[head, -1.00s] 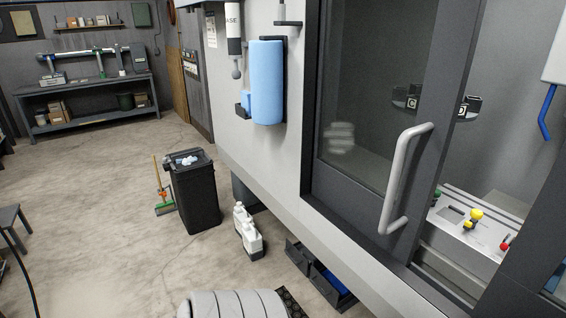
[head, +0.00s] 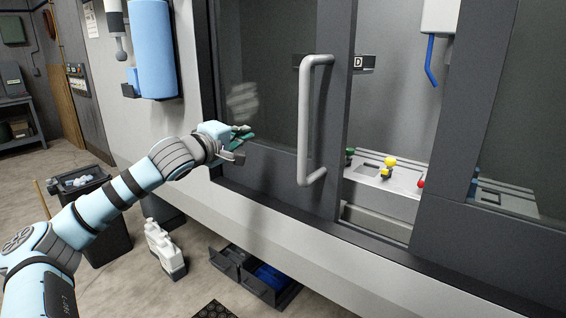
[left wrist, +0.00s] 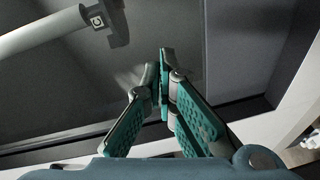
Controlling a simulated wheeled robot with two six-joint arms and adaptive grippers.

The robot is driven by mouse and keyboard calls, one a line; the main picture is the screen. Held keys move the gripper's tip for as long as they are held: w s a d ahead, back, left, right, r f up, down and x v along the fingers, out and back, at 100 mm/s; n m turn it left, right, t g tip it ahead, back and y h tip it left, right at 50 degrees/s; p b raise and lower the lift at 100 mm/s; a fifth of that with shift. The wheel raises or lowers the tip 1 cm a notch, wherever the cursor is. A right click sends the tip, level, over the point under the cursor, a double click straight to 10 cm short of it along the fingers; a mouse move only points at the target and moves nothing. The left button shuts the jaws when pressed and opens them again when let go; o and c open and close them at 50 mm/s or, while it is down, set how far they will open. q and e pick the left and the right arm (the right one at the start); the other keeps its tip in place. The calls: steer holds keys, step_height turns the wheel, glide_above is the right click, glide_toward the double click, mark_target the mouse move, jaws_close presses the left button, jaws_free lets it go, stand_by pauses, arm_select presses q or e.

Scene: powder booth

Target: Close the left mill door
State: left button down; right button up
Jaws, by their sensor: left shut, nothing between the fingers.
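The left mill door (head: 333,95) is a dark-framed sliding panel with a window. It stands partly open, with a gap between it and the dark right door (head: 468,110). Its grey vertical handle (head: 306,125) is near its right edge, and the handle's bar also shows at top left in the left wrist view (left wrist: 45,32). My left gripper (head: 248,133) is in front of the door's window, left of the handle and apart from it. Its green-padded fingers are together and empty in the left wrist view (left wrist: 165,75). My right gripper is out of view.
Through the gap show a bed with yellow (head: 389,163) and red knobs, and a blue hose (head: 430,62). A blue roll (head: 152,50) hangs on the machine's side. White bottles (head: 165,247), a black bin (head: 108,240) and dark crates (head: 255,272) stand on the floor.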

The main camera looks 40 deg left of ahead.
arm_select(q)
steer(key=s+d+r+n+t+h+b, duration=0.1)
steer(key=s+d+r+n+b, duration=0.1)
steer(key=s+d+r, duration=0.65)
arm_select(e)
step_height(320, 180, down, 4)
arm_select(q)
steer(key=w+a+p, duration=0.1)
steer(key=w+p, duration=1)
steer(key=p, duration=0.7)
steer(key=d, duration=0.1)
steer(key=d+f, duration=0.1)
steer(key=d, duration=0.2)
steer(key=shift+s+f+p, duration=0.2)
steer(key=shift+s+p, duration=0.05)
steer(key=shift+p, duration=0.05)
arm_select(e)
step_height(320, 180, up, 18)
arm_select(q)
steer(key=shift+a, duration=0.1)
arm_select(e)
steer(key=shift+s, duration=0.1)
